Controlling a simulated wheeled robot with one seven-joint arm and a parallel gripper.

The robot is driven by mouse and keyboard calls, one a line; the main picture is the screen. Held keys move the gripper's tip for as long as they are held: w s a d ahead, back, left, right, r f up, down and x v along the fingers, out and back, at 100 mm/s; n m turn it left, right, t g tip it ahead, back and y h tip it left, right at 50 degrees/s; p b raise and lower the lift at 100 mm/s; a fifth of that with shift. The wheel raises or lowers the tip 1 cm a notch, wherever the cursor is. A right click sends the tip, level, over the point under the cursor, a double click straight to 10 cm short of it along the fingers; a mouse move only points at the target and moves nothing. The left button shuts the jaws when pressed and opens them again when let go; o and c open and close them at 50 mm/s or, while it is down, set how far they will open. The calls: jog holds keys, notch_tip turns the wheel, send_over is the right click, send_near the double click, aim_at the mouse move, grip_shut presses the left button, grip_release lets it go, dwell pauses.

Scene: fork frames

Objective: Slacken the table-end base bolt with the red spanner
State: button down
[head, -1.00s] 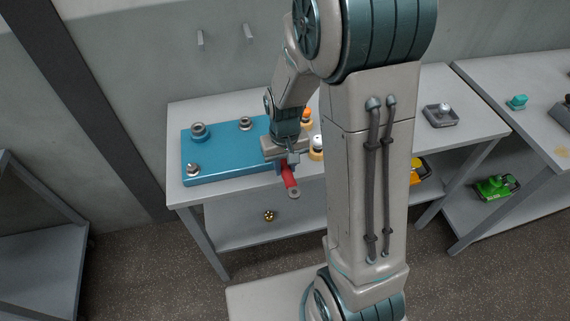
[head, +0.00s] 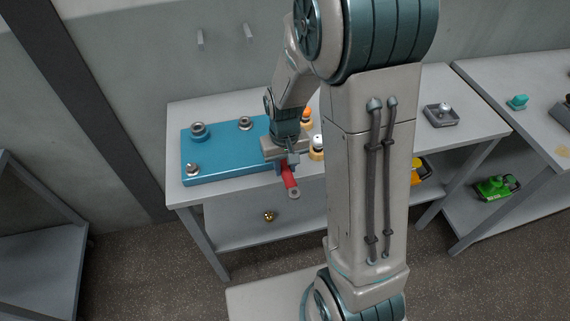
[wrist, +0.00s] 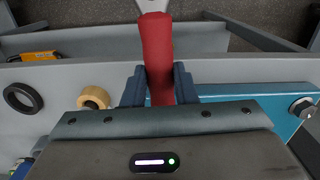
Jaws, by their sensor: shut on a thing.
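My gripper (head: 285,160) is shut on the red spanner (head: 289,178), at the front edge of the table by the right end of the blue base plate (head: 225,155). In the wrist view the red handle (wrist: 157,60) runs between the two dark jaws (wrist: 159,84). The spanner's grey ring end (head: 294,194) sticks out past the table's front edge; its other end is hidden. Bolts show on the plate at front left (head: 193,170), back left (head: 199,130) and back middle (head: 245,124). The plate's right end is hidden by my gripper and arm.
An orange-topped item (head: 307,116) and a white-topped item (head: 317,141) stand close right of my gripper. A grey tray (head: 441,115) lies further right. A dark ring (wrist: 23,98) and a tan ring (wrist: 94,97) show in the wrist view. A brass-coloured piece (head: 269,216) lies on the lower shelf.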

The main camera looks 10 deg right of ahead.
jog(key=shift+f+b, duration=0.75)
jog(key=shift+f, duration=0.2)
jog(key=c, duration=1.7)
grip_release()
grip_shut()
jog(key=shift+w+d+n+b, duration=0.2)
jog(key=shift+d+n, duration=0.65)
jog(key=shift+d, duration=0.05)
jog(key=shift+w+d+n+b, duration=0.15)
jog(key=shift+w+d+n, duration=0.05)
jog(key=shift+d+n, duration=0.7)
jog(key=shift+w+d+n, duration=0.5)
jog(key=shift+d+n, duration=0.4)
jog(key=shift+n, duration=0.05)
jog(key=shift+w+d+n, duration=0.5)
jog(key=shift+d+n, duration=0.35)
jog(key=shift+n, duration=0.05)
jog(key=shift+s+a+m, duration=0.3)
jog(key=shift+a+m, duration=0.2)
